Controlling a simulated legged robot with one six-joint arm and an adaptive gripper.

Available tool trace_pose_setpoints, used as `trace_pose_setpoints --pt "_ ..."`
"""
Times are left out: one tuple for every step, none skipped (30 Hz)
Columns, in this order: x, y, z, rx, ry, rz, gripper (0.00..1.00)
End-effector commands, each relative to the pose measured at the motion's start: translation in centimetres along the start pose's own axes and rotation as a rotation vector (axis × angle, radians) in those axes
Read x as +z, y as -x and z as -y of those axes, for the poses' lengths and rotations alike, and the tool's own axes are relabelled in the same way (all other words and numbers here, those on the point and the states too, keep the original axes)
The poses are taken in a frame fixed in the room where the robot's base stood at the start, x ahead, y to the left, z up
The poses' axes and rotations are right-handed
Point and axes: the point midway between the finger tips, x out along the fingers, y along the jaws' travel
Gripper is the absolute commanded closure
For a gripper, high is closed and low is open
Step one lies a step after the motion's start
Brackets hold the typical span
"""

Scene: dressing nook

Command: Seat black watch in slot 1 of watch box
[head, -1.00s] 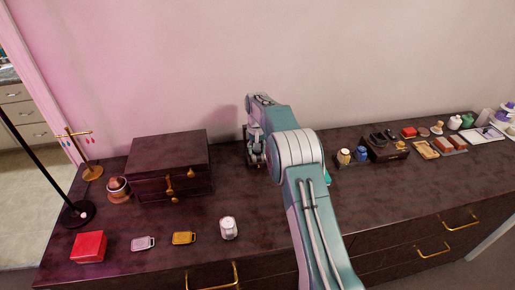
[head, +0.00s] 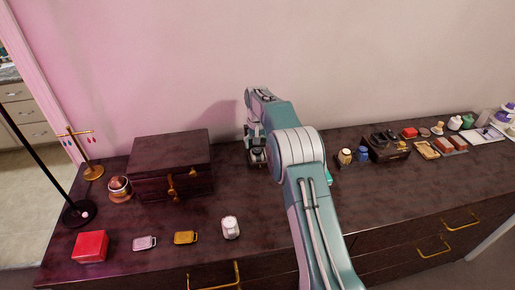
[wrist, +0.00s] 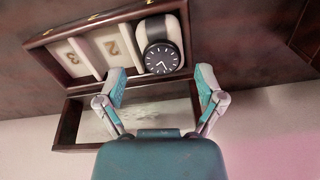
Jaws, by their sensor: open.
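The black watch (wrist: 162,58) sits on a cream cushion at the right end of the open watch box (wrist: 88,20) in the wrist view. Its dark face points up at the camera. The two slots beside it are empty and marked 2 and 3; the number under the watch is hidden. My gripper (wrist: 161,76) is open, its fingertips apart on either side of the watch's near edge, with a gap to it. In the head view my gripper (head: 255,140) is above the box, which is mostly hidden by my arm.
A dark chest (head: 165,165) stands left of the box. A white watch (head: 230,228), a gold tag (head: 186,237), a silver tag (head: 145,243) and a red box (head: 90,246) lie in front. Bottles (head: 361,154) and trays stand right. The wall is close behind.

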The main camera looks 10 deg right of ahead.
Motion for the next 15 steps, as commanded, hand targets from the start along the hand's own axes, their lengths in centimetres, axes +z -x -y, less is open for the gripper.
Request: trace_pose_setpoints --pt "-0.1 1.2 0.0 -0.001 0.0 -0.005 0.12" --pt "-0.1 1.8 0.0 -0.001 0.0 -0.004 0.12" --pt "-0.1 2.7 0.0 -0.001 0.0 -0.005 0.12" --pt "-0.1 3.4 0.0 -0.001 0.0 -0.004 0.12" --pt "-0.1 4.0 0.0 -0.001 0.0 -0.005 0.12" --pt "-0.1 4.8 0.0 -0.001 0.0 -0.004 0.12" --pt "-0.1 5.5 0.0 -0.001 0.0 -0.005 0.12" --pt "-0.1 6.0 0.0 -0.001 0.0 -0.003 0.12" --pt "-0.1 6.8 0.0 -0.001 0.0 -0.004 0.12" --pt "-0.1 7.3 0.0 0.0 0.0 -0.002 0.12" --pt "-0.1 7.8 0.0 -0.001 0.0 -0.003 0.12" --pt "-0.1 8.3 0.0 0.0 0.0 -0.002 0.12" --pt "-0.1 8.7 0.0 0.0 0.0 -0.002 0.12" --pt "-0.1 9.0 0.0 0.0 0.0 -0.002 0.12" --pt "-0.1 9.3 0.0 0.0 0.0 0.0 0.12"
